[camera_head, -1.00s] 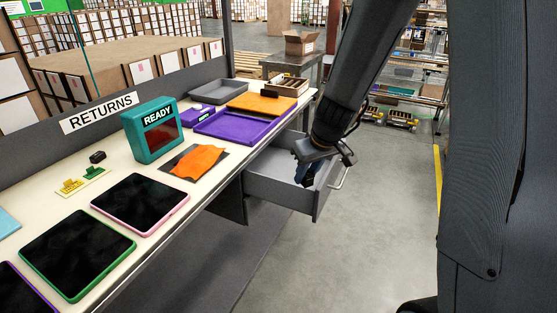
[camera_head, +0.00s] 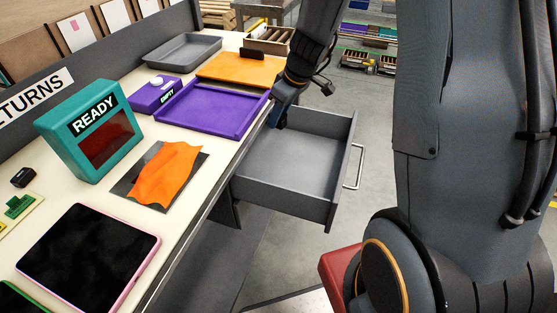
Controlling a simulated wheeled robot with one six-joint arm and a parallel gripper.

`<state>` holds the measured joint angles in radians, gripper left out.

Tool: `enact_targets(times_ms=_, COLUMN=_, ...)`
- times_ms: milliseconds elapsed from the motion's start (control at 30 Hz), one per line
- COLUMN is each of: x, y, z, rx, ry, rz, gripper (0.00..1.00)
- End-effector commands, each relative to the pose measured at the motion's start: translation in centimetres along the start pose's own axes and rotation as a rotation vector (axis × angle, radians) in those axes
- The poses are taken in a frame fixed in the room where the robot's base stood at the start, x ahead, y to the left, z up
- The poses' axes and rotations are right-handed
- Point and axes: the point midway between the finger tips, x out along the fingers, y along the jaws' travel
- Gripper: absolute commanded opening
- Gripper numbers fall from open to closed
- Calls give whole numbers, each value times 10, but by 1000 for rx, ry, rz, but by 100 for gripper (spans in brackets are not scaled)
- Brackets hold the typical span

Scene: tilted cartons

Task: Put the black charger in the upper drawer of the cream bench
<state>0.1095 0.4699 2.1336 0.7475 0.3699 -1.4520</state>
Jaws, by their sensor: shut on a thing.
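The cream bench (camera_head: 225,180) runs along the left, with its upper drawer (camera_head: 300,165) pulled open. The drawer is grey, and the part of its floor that shows is bare. My gripper (camera_head: 277,115) points down at the drawer's far left corner, close by the bench edge. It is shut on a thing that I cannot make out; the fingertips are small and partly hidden. A small black block (camera_head: 23,177) lies on the bench at the far left; I cannot tell whether it is the charger.
Near the drawer on the bench are a purple tray (camera_head: 211,128), an orange board (camera_head: 240,70), a grey tray (camera_head: 182,54) and an orange cloth (camera_head: 166,175). A teal READY box (camera_head: 90,130) stands further left. The drawer handle (camera_head: 358,165) sticks out to the right.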

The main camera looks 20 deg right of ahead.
Motion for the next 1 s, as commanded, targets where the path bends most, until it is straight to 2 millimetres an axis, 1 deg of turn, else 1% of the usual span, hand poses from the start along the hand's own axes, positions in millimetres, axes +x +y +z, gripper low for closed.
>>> enact_targets(times_ms=33, x=10, y=3, z=0, rx=-48, ry=1, rz=-22, gripper=2)
enact_targets(times_ms=100, x=19, y=5, z=0, rx=-120, ry=8, rz=-50, gripper=2)
enact_targets(times_ms=300, x=35, y=8, z=-2, rx=-246, ry=30, rz=-96, gripper=2)
enact_targets(times_ms=367, x=41, y=8, z=0, rx=-260, ry=33, rz=-101, gripper=2)
enact_targets(times_ms=600, x=79, y=7, z=14, rx=-264, ry=33, rz=-104, gripper=2)
enact_targets(times_ms=767, x=91, y=7, z=18, rx=-263, ry=34, rz=-102, gripper=2)
enact_targets(times_ms=1000, x=121, y=7, z=30, rx=-264, ry=33, rz=-103, gripper=2)
